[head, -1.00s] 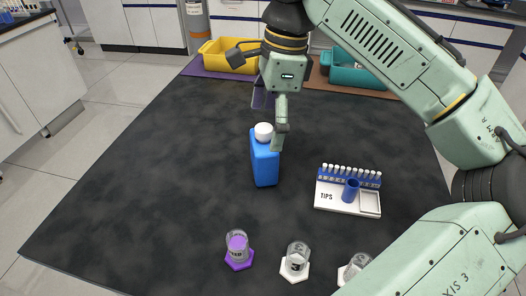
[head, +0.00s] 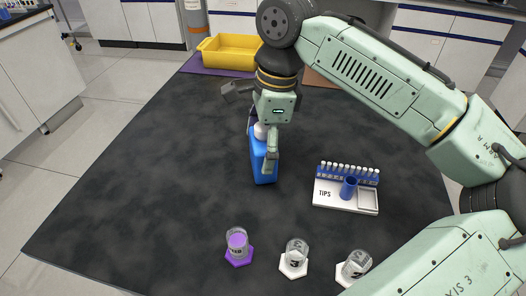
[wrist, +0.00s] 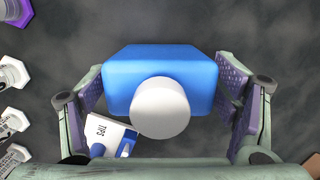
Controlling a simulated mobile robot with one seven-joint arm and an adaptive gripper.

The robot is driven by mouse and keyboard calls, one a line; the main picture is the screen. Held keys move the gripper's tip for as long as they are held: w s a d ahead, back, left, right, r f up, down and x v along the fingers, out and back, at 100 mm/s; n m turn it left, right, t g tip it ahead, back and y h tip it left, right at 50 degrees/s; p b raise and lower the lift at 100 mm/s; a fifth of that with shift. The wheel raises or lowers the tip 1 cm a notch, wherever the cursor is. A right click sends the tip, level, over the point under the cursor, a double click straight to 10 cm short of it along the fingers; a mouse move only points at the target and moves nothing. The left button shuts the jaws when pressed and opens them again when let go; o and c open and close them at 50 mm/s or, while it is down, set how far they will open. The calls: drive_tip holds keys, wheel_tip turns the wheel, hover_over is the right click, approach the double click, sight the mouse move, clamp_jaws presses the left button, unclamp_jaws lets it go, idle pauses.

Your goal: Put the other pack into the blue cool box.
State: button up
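A blue bottle-like pack (head: 262,174) with a white cap stands upright on the dark table. In the wrist view the blue pack (wrist: 160,62) lies between the two fingers, its white cap facing the camera. My gripper (head: 262,146) is lowered around the pack, with one finger on each side. The fingers are apart and look close to the pack's sides; I cannot see a firm grip. No blue cool box can be made out now; the area behind my arm is hidden.
A yellow crate (head: 210,52) stands on a purple mat at the back, beside a partly hidden brown mat (head: 318,80). A white TIPS tray (head: 340,202) with a tube rack is right of the pack. Several beakers, one purple (head: 237,242), line the front.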

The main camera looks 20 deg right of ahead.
drive_tip(key=shift+r, duration=0.1)
drive_tip(key=c, duration=1.3)
